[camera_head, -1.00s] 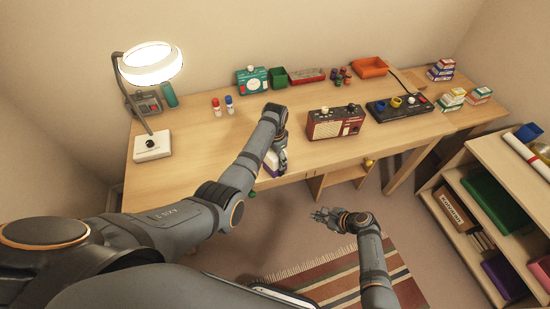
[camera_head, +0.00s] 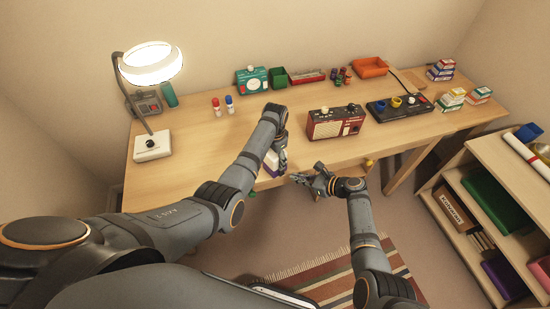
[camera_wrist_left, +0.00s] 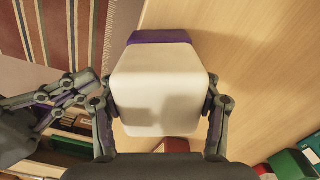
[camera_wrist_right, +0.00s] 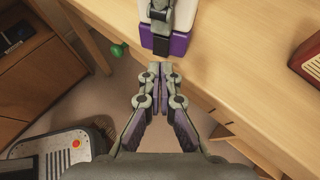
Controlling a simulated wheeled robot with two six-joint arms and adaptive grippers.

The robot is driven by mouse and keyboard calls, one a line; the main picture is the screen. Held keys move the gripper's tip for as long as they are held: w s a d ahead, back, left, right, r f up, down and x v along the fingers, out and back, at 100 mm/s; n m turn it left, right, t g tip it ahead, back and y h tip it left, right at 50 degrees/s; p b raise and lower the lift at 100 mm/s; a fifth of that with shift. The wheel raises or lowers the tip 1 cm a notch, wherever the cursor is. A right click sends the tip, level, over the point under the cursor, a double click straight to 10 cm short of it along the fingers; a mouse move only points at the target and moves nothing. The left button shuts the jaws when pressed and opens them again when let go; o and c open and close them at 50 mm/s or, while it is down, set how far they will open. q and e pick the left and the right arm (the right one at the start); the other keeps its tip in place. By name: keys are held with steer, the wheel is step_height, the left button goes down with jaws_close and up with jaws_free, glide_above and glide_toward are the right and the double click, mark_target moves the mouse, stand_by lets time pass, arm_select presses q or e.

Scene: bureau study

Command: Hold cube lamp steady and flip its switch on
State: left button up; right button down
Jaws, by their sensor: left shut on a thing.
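The cube lamp (camera_wrist_left: 158,85) has a white, unlit body and a purple base (camera_wrist_right: 178,44). It is at the desk's front edge, partly hidden in the head view (camera_head: 269,164). My left gripper (camera_head: 281,158) is shut on it, one finger on each side in the left wrist view. My right gripper (camera_head: 300,178) is in front of the desk edge, just right of the lamp. Its fingers (camera_wrist_right: 160,72) are together and empty, pointing toward the purple base with a small gap. I cannot make out the switch; a left finger covers part of the base.
On the desk (camera_head: 190,150) are a lit ring lamp (camera_head: 150,64), a red radio (camera_head: 335,122), a black panel with knobs (camera_head: 398,108) and two small bottles. A green drawer knob (camera_wrist_right: 117,50) sticks out under the edge. A shelf (camera_head: 455,215) stands at the right.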

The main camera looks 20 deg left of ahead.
mark_target(283, 174)
steer(key=shift+x, duration=1.55)
steer(key=shift+w+a+f, duration=0.15)
steer(key=shift+w+a, duration=0.15)
steer(key=shift+a, duration=0.25)
steer(key=shift+s+d, duration=0.1)
steer(key=shift+s+d+f, duration=0.1)
steer(key=shift+s+d, duration=0.05)
steer(key=shift+d, duration=0.15)
steer(key=s+d, duration=0.2)
steer(key=d, duration=0.1)
steer(key=s+d, duration=0.1)
steer(key=shift+d, duration=0.2)
